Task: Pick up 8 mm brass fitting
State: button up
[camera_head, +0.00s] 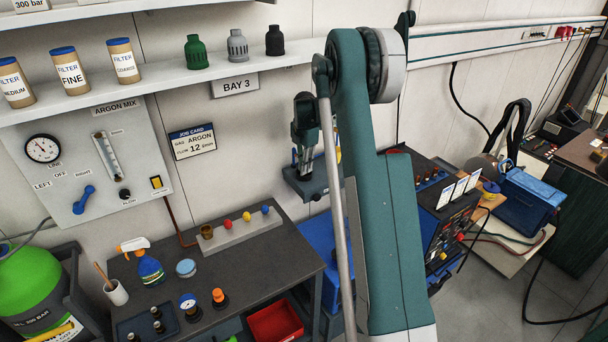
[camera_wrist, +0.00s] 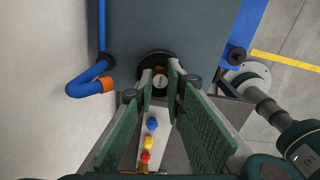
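My gripper (camera_wrist: 160,90) points down with its two green-padded fingers apart, and nothing is clearly clamped between them. Beyond the fingertips, in the wrist view, a small brass-coloured piece with a pale marked top (camera_wrist: 160,78) shows in a dark round opening; its marking is too small to read. The fingers partly cover it. In the head view my gripper (camera_head: 304,168) is over a small dark bracket (camera_head: 317,186) near the wall. A brass-coloured fitting (camera_head: 207,231) stands at the left end of a pale strip on the bench; its size cannot be read.
The strip (camera_head: 240,233) also holds red, yellow and blue pieces. In the wrist view a blue pipe with an orange end (camera_wrist: 108,85) lies left of the fingers.

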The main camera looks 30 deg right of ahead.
jog(key=shift+r, duration=0.1)
grip_shut()
jog(key=shift+s+r, duration=0.2)
jog(key=shift+r, duration=0.2)
notch_tip(320, 180, up, 6)
jog(key=shift+r+b, duration=0.1)
jog(key=shift+b, duration=0.35)
jog(key=s+b, duration=0.1)
jog(key=s, duration=1.8)
jog(key=shift+s, duration=0.3)
